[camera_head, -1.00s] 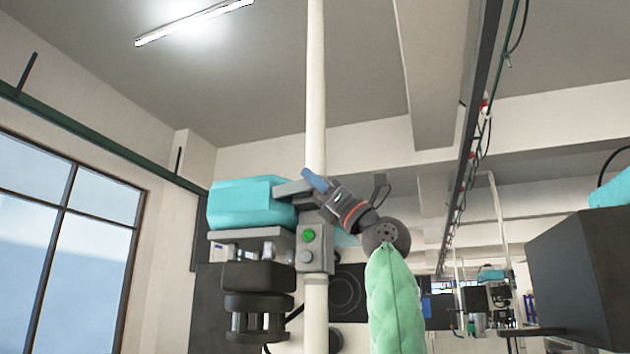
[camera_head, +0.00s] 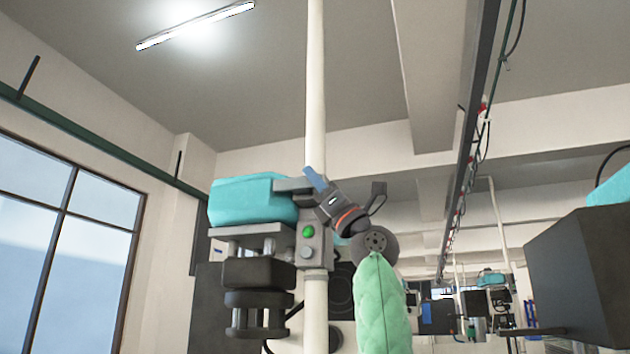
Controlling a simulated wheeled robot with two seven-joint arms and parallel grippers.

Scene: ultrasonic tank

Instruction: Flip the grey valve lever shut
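A small blue piece (camera_head: 315,179) lies across the pipe at the gripper's front end. No lever is clearly seen, and contact cannot be judged.
The white pipe (camera_head: 316,90) runs up to the ceiling. A grey box with a green button (camera_head: 308,232) is on it, below the gripper. A teal-topped machine (camera_head: 253,200) stands close on the left. A dark box (camera_head: 583,275) is at the right.

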